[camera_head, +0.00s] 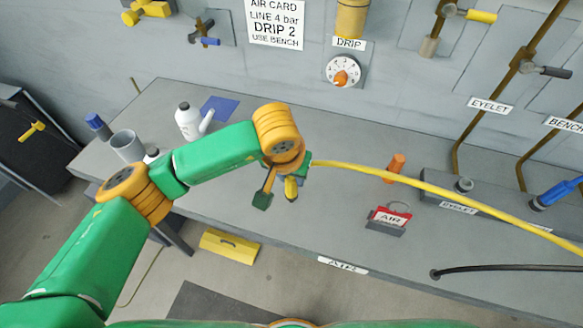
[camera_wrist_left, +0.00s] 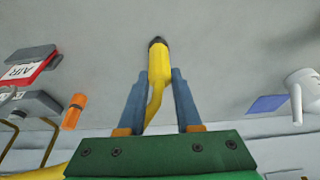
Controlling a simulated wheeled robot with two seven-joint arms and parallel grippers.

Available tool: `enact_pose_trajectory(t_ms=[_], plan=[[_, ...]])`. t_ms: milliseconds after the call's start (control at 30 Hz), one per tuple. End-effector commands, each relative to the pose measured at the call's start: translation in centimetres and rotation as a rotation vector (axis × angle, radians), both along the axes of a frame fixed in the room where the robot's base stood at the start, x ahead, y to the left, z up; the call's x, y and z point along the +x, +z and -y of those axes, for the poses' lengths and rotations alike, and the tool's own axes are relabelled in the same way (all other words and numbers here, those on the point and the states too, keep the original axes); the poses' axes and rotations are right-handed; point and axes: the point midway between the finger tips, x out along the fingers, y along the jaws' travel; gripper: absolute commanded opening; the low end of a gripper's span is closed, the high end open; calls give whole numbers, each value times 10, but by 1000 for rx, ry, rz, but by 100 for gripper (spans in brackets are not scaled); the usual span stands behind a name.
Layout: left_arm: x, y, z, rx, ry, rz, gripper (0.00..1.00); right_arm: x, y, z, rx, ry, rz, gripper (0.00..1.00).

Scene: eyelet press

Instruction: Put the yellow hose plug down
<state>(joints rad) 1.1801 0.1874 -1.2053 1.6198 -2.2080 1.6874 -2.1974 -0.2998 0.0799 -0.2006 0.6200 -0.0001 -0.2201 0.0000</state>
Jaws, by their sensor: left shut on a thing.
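The yellow hose plug (camera_head: 291,188) has a dark tip and hangs at the end of my left arm in the head view. My left gripper (camera_head: 278,190) is shut on it, over the left-middle part of the grey bench (camera_head: 225,215). In the left wrist view, the plug (camera_wrist_left: 158,65) lies between the two blue fingers of the gripper (camera_wrist_left: 158,82), its dark tip pointing away from the palm. The yellow hose (camera_head: 430,185) runs from the gripper to the right across the view. I cannot tell whether the plug touches the bench. My right gripper is not in view.
An orange piece (camera_head: 395,167) and a red AIR tag (camera_head: 389,218) stand to the right. A white bottle (camera_head: 189,122), a grey cup (camera_head: 126,145) and a blue sheet (camera_head: 220,108) are at the left. The bench around the gripper is mostly clear.

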Motion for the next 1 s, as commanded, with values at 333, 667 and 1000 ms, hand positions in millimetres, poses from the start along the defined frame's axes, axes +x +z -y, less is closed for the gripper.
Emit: enact_pose_trajectory(t_ms=[333, 667, 1000], plan=[[1, -5, 0, 0, 1, 3, 0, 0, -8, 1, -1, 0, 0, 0], [0, -3, 0, -1, 1, 1, 63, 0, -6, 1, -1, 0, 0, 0], [-8, 28, -2, -2, -2, 8, 63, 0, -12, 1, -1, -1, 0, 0]])
